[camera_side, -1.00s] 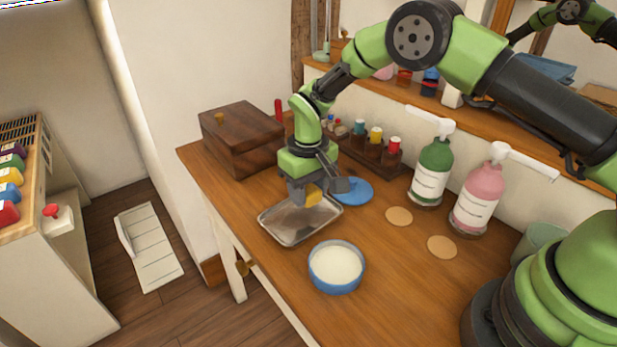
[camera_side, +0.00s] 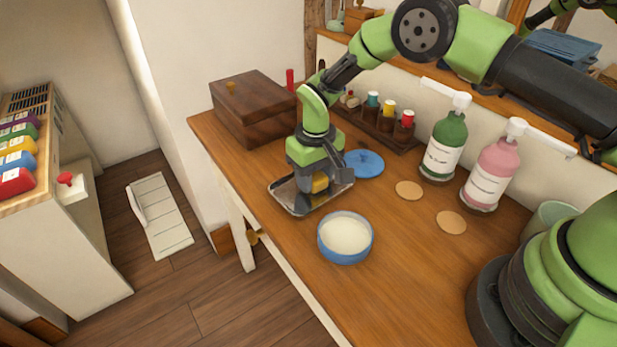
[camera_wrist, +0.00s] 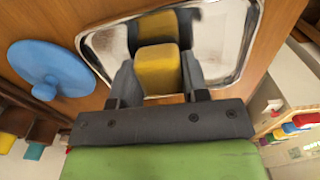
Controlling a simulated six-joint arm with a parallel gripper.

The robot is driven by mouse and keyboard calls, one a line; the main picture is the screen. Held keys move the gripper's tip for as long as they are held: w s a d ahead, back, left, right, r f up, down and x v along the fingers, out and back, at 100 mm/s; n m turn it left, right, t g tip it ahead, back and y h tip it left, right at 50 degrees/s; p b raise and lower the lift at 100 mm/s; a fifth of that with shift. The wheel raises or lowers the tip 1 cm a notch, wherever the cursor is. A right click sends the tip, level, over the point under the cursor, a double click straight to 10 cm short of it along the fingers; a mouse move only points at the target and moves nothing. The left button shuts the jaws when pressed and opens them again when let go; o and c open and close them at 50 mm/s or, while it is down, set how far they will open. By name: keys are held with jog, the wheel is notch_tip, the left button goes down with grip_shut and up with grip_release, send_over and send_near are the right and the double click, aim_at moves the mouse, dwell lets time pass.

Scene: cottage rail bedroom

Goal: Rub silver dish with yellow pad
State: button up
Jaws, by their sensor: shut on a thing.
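The silver dish (camera_side: 285,196) is a shallow rectangular metal tray lying on the wooden table. It shows its smeared, shiny surface in the wrist view (camera_wrist: 225,40). My gripper (camera_side: 320,186) is over the dish, pointing down, and is shut on the yellow pad (camera_side: 320,183). In the wrist view the yellow pad (camera_wrist: 157,68) sits between the two dark fingers, with its reflection in the dish just beyond it. The pad is at or very near the dish surface; contact itself is hard to make out.
A blue bowl of white stuff (camera_side: 345,238) stands in front of the dish. A blue lid (camera_side: 364,164) lies behind it. A wooden box (camera_side: 252,108), a rack of small bottles (camera_side: 385,122), and green (camera_side: 441,148) and pink (camera_side: 492,175) pump bottles line the back.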

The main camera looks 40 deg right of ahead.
aim_at(319, 172)
jog(key=shift+d, duration=0.5)
jog(key=shift+r, duration=4.05)
jog(key=shift+f, duration=0.15)
